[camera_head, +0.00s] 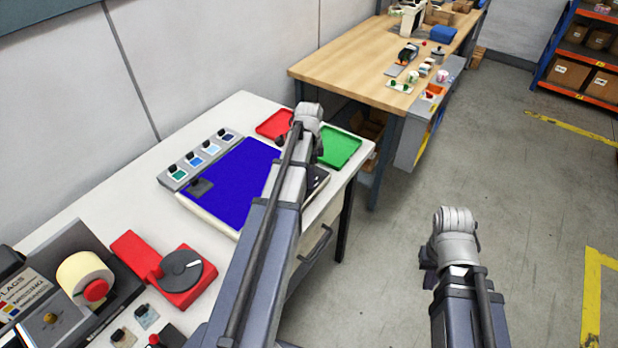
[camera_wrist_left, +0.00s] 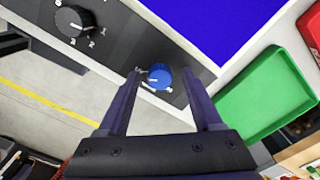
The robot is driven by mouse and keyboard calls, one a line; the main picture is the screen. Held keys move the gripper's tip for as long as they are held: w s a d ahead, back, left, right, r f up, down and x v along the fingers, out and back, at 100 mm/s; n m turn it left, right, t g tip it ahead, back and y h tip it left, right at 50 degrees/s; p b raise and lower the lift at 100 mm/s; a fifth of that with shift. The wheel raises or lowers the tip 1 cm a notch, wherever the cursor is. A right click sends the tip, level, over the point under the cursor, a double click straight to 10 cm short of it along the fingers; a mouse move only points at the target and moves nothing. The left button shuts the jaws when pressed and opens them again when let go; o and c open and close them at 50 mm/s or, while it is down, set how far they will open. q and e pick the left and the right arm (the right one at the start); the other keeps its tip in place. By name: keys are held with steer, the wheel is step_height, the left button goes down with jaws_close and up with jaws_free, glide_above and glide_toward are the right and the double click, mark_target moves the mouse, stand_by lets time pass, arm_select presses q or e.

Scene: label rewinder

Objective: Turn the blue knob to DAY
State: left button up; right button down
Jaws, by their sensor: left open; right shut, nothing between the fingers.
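The blue knob (camera_wrist_left: 159,77) sits on a dark panel (camera_wrist_left: 125,50) in the left wrist view. A white pointer mark on it points roughly left in that view. Small white markings lie beside it, too small to read. My left gripper (camera_wrist_left: 163,84) is open, with a finger on either side of the knob. I cannot tell whether the fingers touch it. In the head view my left arm covers the knob, and only part of the dark panel (camera_head: 318,181) shows. My right arm is in the head view at the right, but its fingers are not visible.
A blue screen (camera_head: 235,180) lies on the white table. A black numbered knob (camera_wrist_left: 74,20) is on the same panel. A red tray (camera_head: 273,125) and a green tray (camera_head: 341,148) lie behind. A red rotary device (camera_head: 180,275) stands at left. The floor at right is open.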

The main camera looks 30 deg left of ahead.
arm_select(q)
jaws_close()
stand_by(0.5)
